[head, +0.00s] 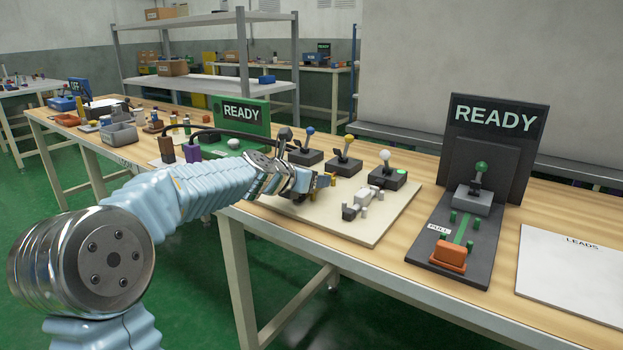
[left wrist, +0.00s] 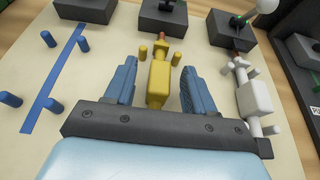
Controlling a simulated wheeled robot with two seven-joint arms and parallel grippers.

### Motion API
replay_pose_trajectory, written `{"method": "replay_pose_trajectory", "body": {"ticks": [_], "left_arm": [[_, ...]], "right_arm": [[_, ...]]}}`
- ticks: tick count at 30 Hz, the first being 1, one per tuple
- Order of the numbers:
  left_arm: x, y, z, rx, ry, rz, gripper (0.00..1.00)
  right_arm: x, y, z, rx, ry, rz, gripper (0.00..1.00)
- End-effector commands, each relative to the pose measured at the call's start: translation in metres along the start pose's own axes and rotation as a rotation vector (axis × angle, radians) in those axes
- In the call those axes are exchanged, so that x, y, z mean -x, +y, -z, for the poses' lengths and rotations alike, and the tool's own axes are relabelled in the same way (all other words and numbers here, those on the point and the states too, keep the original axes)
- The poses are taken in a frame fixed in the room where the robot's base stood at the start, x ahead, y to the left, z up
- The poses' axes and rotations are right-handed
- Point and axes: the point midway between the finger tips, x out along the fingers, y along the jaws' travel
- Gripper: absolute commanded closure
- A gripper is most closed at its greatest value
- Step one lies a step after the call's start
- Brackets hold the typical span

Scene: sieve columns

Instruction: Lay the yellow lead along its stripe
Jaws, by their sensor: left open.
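The yellow lead (left wrist: 158,84) shows in the left wrist view as a yellow body with a copper-coloured tip pointing at a dark block (left wrist: 162,20). Short yellow pegs (left wrist: 143,52) stand on both sides of its front part. My left gripper (left wrist: 159,68) is open, with one blue finger on each side of the yellow lead and gaps between. I cannot tell how high the fingers are above the board. No yellow stripe shows. In the head view the gripper (head: 321,183) is over the pale board (head: 385,222) and mostly hides the yellow lead. My right gripper is not in view.
A white lead (left wrist: 254,97) lies close to the right finger. A blue stripe (left wrist: 56,78) with blue pegs is at left. Lever blocks with blue, yellow (head: 347,155) and white (head: 386,172) knobs line the board's back. A READY stand (head: 498,120) and a LEADS panel (head: 570,270) are right.

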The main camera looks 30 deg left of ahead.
Motion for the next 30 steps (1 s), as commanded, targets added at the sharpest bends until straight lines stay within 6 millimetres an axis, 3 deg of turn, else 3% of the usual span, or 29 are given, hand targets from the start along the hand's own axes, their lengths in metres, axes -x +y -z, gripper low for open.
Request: {"method": "replay_pose_trajectory", "body": {"ticks": [5,18,23,30], "left_arm": [[0.014,0.001,-0.004,0.000,-0.003,-0.001,0.45],[0.106,0.001,-0.004,0.001,-0.002,-0.002,0.45],[0.119,0.000,-0.002,0.000,-0.001,-0.001,0.45],[0.121,0.000,-0.002,0.000,0.000,0.000,0.45]], "right_arm": [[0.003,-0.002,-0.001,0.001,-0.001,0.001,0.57],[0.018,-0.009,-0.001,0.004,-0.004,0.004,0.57],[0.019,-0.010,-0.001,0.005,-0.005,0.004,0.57],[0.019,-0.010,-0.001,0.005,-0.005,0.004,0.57]]}}
